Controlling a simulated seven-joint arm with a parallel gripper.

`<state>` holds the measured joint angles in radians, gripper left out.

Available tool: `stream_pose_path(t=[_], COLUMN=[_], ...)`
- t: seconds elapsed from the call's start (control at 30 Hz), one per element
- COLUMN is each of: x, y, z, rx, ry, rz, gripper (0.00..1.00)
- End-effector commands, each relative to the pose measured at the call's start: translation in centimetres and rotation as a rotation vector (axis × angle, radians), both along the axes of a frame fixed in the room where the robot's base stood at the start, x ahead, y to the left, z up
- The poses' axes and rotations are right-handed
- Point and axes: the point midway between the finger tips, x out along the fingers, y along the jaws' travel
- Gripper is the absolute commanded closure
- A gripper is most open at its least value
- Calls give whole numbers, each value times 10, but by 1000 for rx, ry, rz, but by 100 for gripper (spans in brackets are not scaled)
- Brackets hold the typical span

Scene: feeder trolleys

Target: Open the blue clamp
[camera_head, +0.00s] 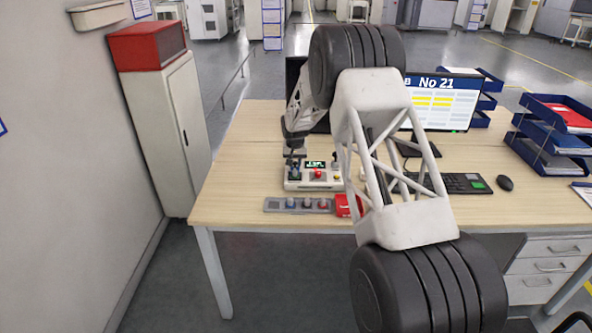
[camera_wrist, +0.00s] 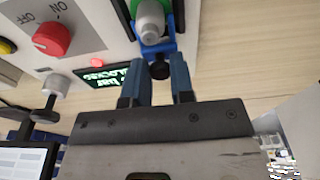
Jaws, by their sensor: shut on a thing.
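The blue clamp (camera_wrist: 157,48) is at the top centre of the wrist view, with a grey-white cylindrical part (camera_wrist: 151,20) within its frame. A black rounded knob (camera_wrist: 159,70) is at its near end. My gripper (camera_wrist: 159,66) has its two blue-grey fingers on either side of this knob and is shut on the clamp there. The exact contact is partly hidden. In the head view my gripper (camera_head: 293,153) is over the left end of the white control box (camera_head: 328,184), and the clamp is mostly hidden.
The box carries a red rotary switch (camera_wrist: 52,39) marked ON and a display (camera_wrist: 113,77) with green text. In front lies a grey strip (camera_head: 274,205) with several knobs. A monitor (camera_head: 445,100), keyboard (camera_head: 452,184) and blue trays (camera_head: 545,150) stand to the right. The desk's left side is clear.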

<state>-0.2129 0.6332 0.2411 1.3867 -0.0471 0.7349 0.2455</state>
Motion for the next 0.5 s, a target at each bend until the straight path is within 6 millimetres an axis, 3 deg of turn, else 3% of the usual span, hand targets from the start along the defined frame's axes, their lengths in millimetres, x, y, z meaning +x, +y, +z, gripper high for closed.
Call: stream_pose_path(t=[0.5], x=[15], y=[-1], z=[0], rx=[0], ry=[-1], rz=[-1], gripper=[91])
